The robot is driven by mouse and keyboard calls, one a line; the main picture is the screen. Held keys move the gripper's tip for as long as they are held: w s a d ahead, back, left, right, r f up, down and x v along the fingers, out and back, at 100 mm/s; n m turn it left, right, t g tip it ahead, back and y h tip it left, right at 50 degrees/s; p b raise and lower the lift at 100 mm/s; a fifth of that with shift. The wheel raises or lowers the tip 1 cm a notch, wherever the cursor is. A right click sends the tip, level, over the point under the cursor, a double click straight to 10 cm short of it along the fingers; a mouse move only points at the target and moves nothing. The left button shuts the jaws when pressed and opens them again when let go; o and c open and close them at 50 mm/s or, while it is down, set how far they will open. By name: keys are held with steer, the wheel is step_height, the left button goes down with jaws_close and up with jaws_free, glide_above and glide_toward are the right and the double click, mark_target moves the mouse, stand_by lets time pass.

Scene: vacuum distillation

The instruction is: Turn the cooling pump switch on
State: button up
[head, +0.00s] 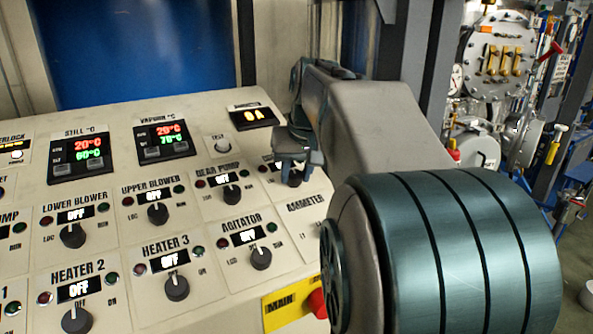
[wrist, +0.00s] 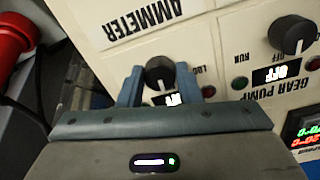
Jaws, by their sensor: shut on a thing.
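My gripper (head: 297,160) is at the upper right of the sloped control panel, right of the gear pump knob. In the wrist view its two blue-grey fingers (wrist: 159,88) stand on either side of a black rotary switch knob (wrist: 160,72), shut on it. The same knob (head: 295,179) shows partly below the fingers in the head view. Its name label is hidden behind my gripper, so I cannot read whether it is the cooling pump. Its small display (wrist: 172,99) is partly covered and seems to read OFF. A LOC mark shows beside it.
The gear pump knob (head: 232,194), with display OFF, is close to the left. The agitator knob (head: 261,258) is below. The ammeter area (head: 306,203) lies just under the gripped knob. A red button (head: 318,303) on a yellow plate is at the panel's lower edge.

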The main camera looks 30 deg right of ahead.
steer(key=m+p, duration=0.1)
steer(key=m, duration=0.4)
steer(key=shift+w+r+m, duration=0.1)
steer(key=shift+r+m, duration=0.05)
steer(key=shift+m, duration=0.25)
steer(key=m+p, duration=0.1)
steer(key=m, duration=0.4)
steer(key=shift+m, duration=0.3)
steer(key=o, duration=1)
steer(key=shift+c, duration=0.2)
steer(key=v, duration=1.3)
steer(key=shift+r, duration=0.45)
steer(key=shift+w, duration=0.1)
